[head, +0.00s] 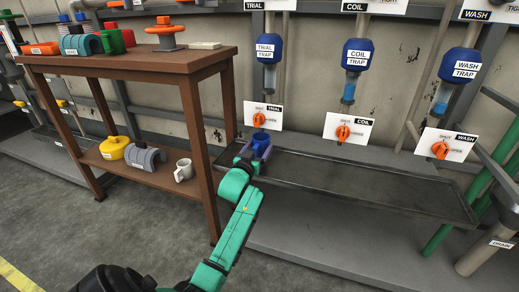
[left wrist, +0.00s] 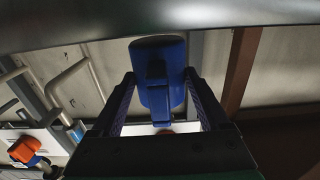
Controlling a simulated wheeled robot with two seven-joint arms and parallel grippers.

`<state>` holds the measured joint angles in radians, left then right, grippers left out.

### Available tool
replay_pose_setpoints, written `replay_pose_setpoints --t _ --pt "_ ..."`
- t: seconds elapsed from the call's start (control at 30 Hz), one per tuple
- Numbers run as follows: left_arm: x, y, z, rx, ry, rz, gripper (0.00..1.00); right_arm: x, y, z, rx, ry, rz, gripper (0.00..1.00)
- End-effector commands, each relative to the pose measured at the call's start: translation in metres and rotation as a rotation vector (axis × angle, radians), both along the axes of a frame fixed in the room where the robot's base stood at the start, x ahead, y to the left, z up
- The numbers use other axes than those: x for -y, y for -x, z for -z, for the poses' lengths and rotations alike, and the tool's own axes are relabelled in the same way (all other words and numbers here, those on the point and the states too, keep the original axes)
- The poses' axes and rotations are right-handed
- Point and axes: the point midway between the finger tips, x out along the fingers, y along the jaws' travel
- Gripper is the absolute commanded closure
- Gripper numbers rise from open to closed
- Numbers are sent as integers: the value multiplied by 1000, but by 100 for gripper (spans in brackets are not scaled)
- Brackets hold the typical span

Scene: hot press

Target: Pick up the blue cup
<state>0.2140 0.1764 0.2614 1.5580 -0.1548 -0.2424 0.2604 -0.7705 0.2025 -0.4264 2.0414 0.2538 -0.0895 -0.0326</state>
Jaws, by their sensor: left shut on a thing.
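The blue cup (head: 260,137) is at the left end of the long dark tray, below the trial trap. My left gripper (head: 253,152) is shut on it from the near side. In the left wrist view the blue cup (left wrist: 157,75) stands between the two fingers of my left gripper (left wrist: 158,95), with its handle facing the camera. Whether the cup's bottom touches the tray is hidden. My right gripper is not in view.
The long dark tray (head: 370,182) runs to the right under the trial, coil and wash traps. An orange trial valve (head: 259,119) is just above the cup. A brown wooden table (head: 130,62) stands at left, with a white mug (head: 183,171) on its lower shelf.

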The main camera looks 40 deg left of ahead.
Motion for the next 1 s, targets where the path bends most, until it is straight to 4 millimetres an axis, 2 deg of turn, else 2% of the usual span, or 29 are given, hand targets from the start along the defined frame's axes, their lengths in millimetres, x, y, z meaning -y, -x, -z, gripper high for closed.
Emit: replay_pose_setpoints --t 0.03,0.17,0.33,0.4,0.53,0.7,1.0 --pt "4 10 0 -7 4 1 98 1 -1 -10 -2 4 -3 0" --pt "14 42 -1 -8 5 -1 98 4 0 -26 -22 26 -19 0" --pt "32 94 -1 -10 5 -2 98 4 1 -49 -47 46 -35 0" --pt "39 115 -1 -10 5 -2 98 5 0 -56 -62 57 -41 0" --pt "49 144 1 -8 4 -2 98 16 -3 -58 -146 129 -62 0" --pt "55 161 2 -3 2 -1 98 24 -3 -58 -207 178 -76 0" --pt "56 163 3 -3 2 0 98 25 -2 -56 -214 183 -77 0"
